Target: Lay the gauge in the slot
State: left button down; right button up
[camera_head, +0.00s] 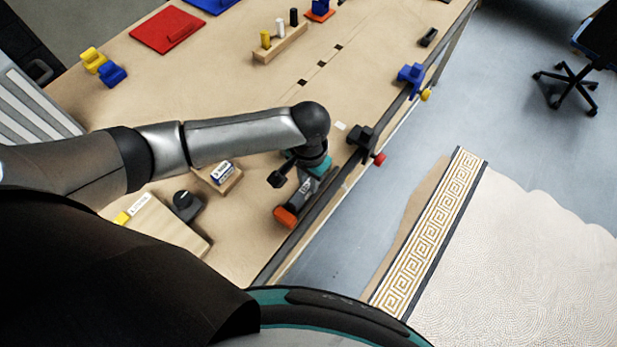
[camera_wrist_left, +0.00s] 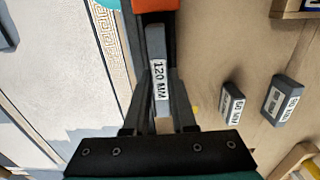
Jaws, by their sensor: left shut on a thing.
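My left gripper (camera_wrist_left: 158,105) is shut on a grey gauge labelled 120 MM (camera_wrist_left: 159,78), which lies lengthwise between the two dark fingers. In the head view my left gripper (camera_head: 303,182) hangs low by the table's front edge. A dark piece with an orange end (camera_head: 285,217) sits beyond the fingers; the orange end also shows at the top of the left wrist view (camera_wrist_left: 155,5). I cannot tell whether the gauge touches this piece, and I cannot make out the slot. My right gripper is not in view.
Two grey labelled blocks (camera_wrist_left: 232,103) (camera_wrist_left: 284,100) lie to the right in the wrist view. A dark rail (camera_head: 318,210) with clamps (camera_head: 362,137) runs along the table edge. The table middle is mostly clear.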

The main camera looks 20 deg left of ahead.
pick_arm(q)
jog(key=shift+f, duration=0.65)
jog(key=c, duration=0.7)
grip_release()
jog(key=shift+o, duration=0.2)
notch_tip(320, 180, up, 15)
jog(key=shift+r, duration=0.15)
